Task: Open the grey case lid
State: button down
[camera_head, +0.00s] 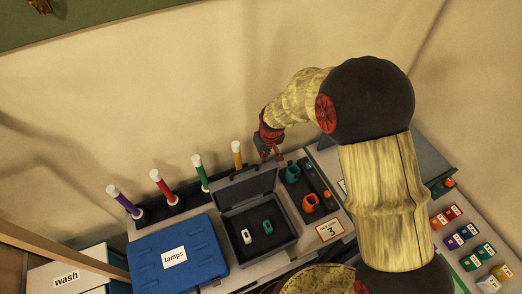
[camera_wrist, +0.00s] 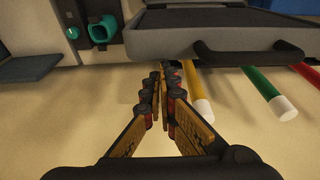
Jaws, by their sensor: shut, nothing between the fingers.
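The grey case (camera_head: 279,244) stands open in the head view, right of the blue box. Its lid (camera_head: 246,187) is tilted up at the back. A white item (camera_head: 247,236) and a teal item (camera_head: 267,227) lie inside. In the wrist view the lid (camera_wrist: 165,43) shows at the top, with a dark handle (camera_wrist: 248,56) on its edge. My gripper (camera_head: 268,155) is behind the lid's right back corner. In the wrist view my gripper (camera_wrist: 163,68) has its fingertips together and empty, left of the handle and close to the lid's edge; I cannot tell whether they touch.
The blue "lamps" box (camera_head: 180,278) is left of the case. Coloured sticks with white tips, such as the yellow one (camera_head: 238,156), stand behind. A dark tray with a teal cup (camera_head: 292,174) and an orange cup (camera_head: 311,203) is right. The wall is close behind.

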jog(key=shift+s+d, duration=0.1)
jog(key=shift+s, duration=0.1)
jog(key=shift+r, duration=0.15)
jog(key=v, duration=1.1)
jog(key=shift+r, duration=0.35)
jog(key=shift+s, duration=0.15)
